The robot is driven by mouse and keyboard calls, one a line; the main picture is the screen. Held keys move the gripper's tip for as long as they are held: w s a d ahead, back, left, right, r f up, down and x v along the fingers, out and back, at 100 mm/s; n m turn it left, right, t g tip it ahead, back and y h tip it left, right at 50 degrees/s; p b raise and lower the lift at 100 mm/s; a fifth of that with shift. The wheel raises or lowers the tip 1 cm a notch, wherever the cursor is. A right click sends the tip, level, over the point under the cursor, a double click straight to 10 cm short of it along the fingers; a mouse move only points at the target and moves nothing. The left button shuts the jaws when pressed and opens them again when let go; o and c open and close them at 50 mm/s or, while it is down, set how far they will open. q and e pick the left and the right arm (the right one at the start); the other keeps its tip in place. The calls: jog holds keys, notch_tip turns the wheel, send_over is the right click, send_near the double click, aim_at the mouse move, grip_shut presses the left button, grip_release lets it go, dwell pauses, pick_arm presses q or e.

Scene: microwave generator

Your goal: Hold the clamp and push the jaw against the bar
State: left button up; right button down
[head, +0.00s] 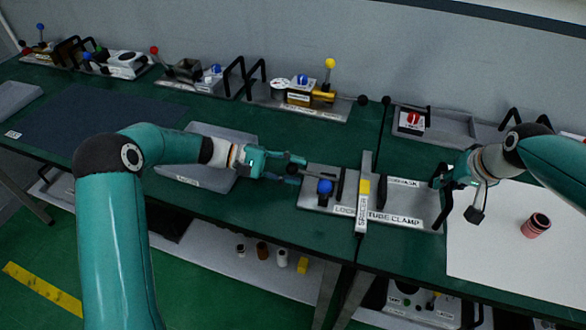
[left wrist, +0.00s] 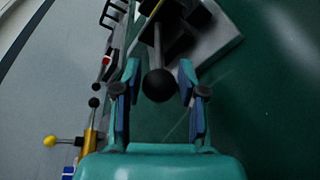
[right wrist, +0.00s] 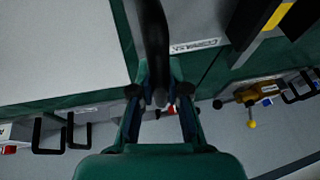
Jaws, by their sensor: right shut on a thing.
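The grey clamp (head: 388,213), labelled as a tube clamp, sits at the front of the green bench. A grey upright bar with a yellow patch (head: 364,188) crosses it; its yellow part also shows in the right wrist view (right wrist: 277,15). My left gripper (head: 299,168) is at the clamp's left end. Its fingers are open on both sides of a black ball knob on a rod (left wrist: 160,86), with gaps visible. My right gripper (head: 446,181) is shut on the black handle (right wrist: 152,45) at the clamp's right end. The jaw's contact with the bar cannot be made out.
A blue knob (head: 325,187) stands on the clamp's left part. A white sheet (head: 500,245) with a red roll (head: 536,226) lies to the right. A grey tray (head: 207,181) lies behind my left arm. Several fixtures, one with a yellow knob (head: 330,63), line the back wall.

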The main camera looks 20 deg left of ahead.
pick_arm(q)
grip_shut()
jog(key=shift+w+d, duration=0.1)
jog(key=shift+d, duration=1.45)
jog(key=shift+o, duration=2.4)
grip_release()
jog(key=shift+f, duration=0.1)
jog(key=shift+a, duration=0.15)
